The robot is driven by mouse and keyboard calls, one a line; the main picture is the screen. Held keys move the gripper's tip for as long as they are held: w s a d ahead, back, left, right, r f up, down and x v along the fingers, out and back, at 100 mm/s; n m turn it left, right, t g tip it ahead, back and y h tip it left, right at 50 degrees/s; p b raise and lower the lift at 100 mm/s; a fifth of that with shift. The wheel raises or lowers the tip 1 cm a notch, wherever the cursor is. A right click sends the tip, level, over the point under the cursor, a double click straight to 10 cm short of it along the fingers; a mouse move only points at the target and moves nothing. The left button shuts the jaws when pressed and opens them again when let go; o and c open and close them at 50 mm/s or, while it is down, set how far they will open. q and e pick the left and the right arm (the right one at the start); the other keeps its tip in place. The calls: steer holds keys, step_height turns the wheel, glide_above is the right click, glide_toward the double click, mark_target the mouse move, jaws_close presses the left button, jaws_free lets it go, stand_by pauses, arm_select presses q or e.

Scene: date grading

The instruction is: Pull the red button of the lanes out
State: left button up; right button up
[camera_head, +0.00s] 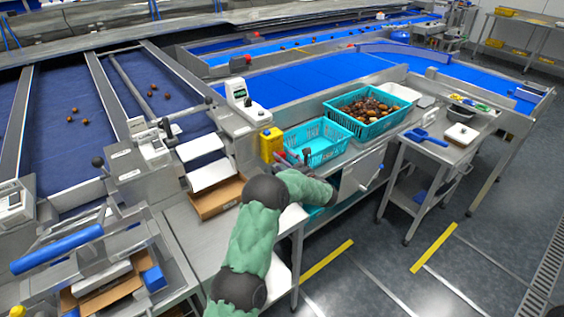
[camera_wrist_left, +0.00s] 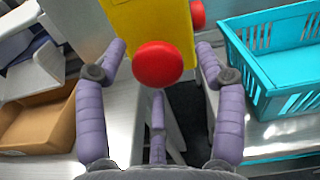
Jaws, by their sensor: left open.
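The yellow box (camera_head: 271,143) stands at the lane-side edge of the bench in the head view. It also fills the top middle of the left wrist view (camera_wrist_left: 150,22). A round red button (camera_wrist_left: 158,65) on its face points toward the wrist camera. A second red knob (camera_wrist_left: 198,14) shows on the box's right side. My left gripper (camera_wrist_left: 160,52) is open. Its purple fingers stand either side of the red button, with a third finger below it, and I see no contact. In the head view the gripper (camera_head: 288,158) is small beside the box. My right gripper is not in view.
An empty turquoise crate (camera_head: 318,138) stands close right of the box, and another crate (camera_head: 366,112) holds dates. A cardboard tray (camera_head: 217,197) lies left of the gripper. A white device (camera_head: 238,93) stands behind. Blue lanes (camera_head: 75,125) lie left.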

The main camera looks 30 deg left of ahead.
arm_select(q)
steer(key=shift+w+a, duration=0.15)
steer(key=shift+a, duration=0.25)
jaws_close()
